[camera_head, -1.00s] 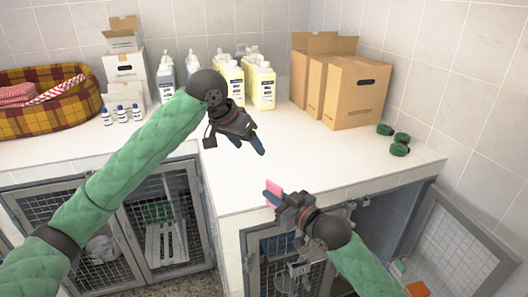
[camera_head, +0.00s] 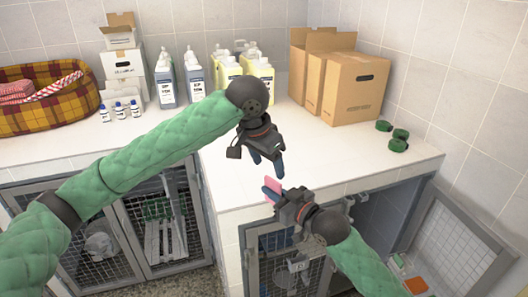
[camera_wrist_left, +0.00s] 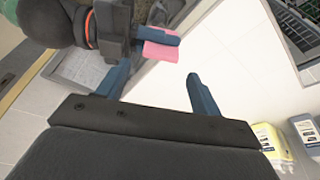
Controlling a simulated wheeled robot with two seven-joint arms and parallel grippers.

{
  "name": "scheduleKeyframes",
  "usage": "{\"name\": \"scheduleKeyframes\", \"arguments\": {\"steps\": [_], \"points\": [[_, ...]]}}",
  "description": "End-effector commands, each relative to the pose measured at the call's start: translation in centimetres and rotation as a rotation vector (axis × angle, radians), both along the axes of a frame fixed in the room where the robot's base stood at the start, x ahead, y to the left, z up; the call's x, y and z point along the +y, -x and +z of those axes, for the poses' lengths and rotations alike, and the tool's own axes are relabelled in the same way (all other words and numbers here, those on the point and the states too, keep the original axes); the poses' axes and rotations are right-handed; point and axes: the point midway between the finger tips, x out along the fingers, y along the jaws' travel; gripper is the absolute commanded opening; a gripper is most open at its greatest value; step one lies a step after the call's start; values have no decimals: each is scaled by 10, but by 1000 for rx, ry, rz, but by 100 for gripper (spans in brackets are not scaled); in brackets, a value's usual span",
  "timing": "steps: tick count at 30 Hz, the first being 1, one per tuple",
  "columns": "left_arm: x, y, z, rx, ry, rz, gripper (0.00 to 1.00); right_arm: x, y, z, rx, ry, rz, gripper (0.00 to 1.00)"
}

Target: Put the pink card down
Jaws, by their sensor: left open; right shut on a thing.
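The pink card (camera_head: 272,184) is held in my right gripper (camera_head: 272,190), which is shut on it near the front edge of the white counter (camera_head: 310,160). The card also shows in the left wrist view (camera_wrist_left: 160,52), sticking out past the blue fingers of my right gripper. My left gripper (camera_head: 266,166) is open and empty, above the counter and just above and to the left of the card in the head view. In the left wrist view its two blue fingers (camera_wrist_left: 160,90) stand apart with white counter between them. Part of the card is hidden by the right fingers.
A plaid basket (camera_head: 45,113) is at the left. Wire kennel doors (camera_head: 160,228) are below; one door (camera_head: 455,255) hangs open at right. The middle counter is clear.

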Motion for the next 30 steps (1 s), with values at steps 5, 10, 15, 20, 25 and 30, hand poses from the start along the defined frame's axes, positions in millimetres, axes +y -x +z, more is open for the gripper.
{"name": "scheduleKeyframes", "arguments": {"steps": [5,10,15,20,25,30], "points": [[-6,-5,-28,2,-1,2,66,0,0,0,0,0,0,0],[-12,-10,-49,1,1,0,66,0,0,0,0,0,0,0],[-15,-13,-62,0,2,1,66,0,0,0,0,0,0,0],[-16,-14,-67,0,1,1,66,0,0,0,0,0,0,0],[-16,-14,-67,-1,2,1,66,0,0,0,0,0,0,0],[-16,-14,-67,-1,2,1,44,0,0,0,0,0,0,0]]}}
